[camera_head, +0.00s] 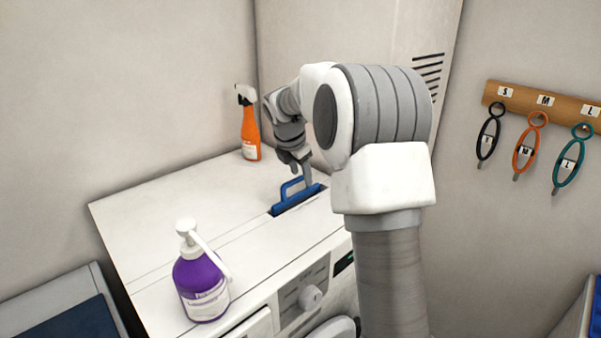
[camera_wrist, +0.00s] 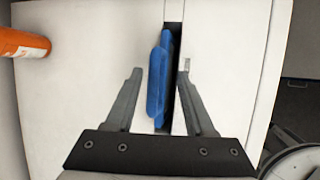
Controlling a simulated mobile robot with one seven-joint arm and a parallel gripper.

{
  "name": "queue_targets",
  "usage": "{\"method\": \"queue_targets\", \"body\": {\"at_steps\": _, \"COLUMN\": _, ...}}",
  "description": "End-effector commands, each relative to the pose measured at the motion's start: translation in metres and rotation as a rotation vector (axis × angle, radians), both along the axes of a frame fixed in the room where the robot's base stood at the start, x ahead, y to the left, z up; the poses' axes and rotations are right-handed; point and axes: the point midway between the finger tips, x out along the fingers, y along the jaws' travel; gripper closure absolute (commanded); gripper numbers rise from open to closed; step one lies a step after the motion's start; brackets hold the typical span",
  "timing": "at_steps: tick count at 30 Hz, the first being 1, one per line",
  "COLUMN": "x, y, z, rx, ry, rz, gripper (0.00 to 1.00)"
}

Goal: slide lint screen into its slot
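The blue lint screen (camera_head: 297,200) sits in the slot in the white machine's top, its looped handle standing up. In the wrist view the blue handle (camera_wrist: 157,80) lies between my fingers, with clear space on both sides. The dark slot (camera_wrist: 177,105) shows along the right side of the blue part. How deep the screen sits is hard to tell. My gripper (camera_head: 297,168) is just above the handle, pointing down. In the wrist view my gripper (camera_wrist: 160,72) is open, its two fingers apart and holding nothing.
An orange spray bottle (camera_head: 250,130) stands at the back of the machine top (camera_head: 160,205). A purple pump bottle (camera_head: 203,285) stands near the front left. Looped tools hang from a wooden rail (camera_head: 545,103) on the right wall. The machine top between the bottles is clear.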

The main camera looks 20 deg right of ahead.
Motion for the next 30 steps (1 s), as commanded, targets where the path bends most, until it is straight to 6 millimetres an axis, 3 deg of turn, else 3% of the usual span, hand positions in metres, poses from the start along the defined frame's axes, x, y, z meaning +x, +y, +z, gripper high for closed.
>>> {"method": "queue_targets", "body": {"at_steps": 7, "x": 0.0, "y": 0.0, "z": 0.001, "rx": 0.0, "ry": 0.0, "rz": 0.0, "gripper": 0.46}}
{"method": "queue_targets", "body": {"at_steps": 11, "x": -0.003, "y": 0.004, "z": 0.012, "rx": 0.0, "ry": -0.003, "rz": 0.001, "gripper": 0.46}}
{"method": "queue_targets", "body": {"at_steps": 30, "x": -0.048, "y": 0.045, "z": 0.139, "rx": 0.0, "ry": -0.003, "rz": 0.001, "gripper": 0.46}}
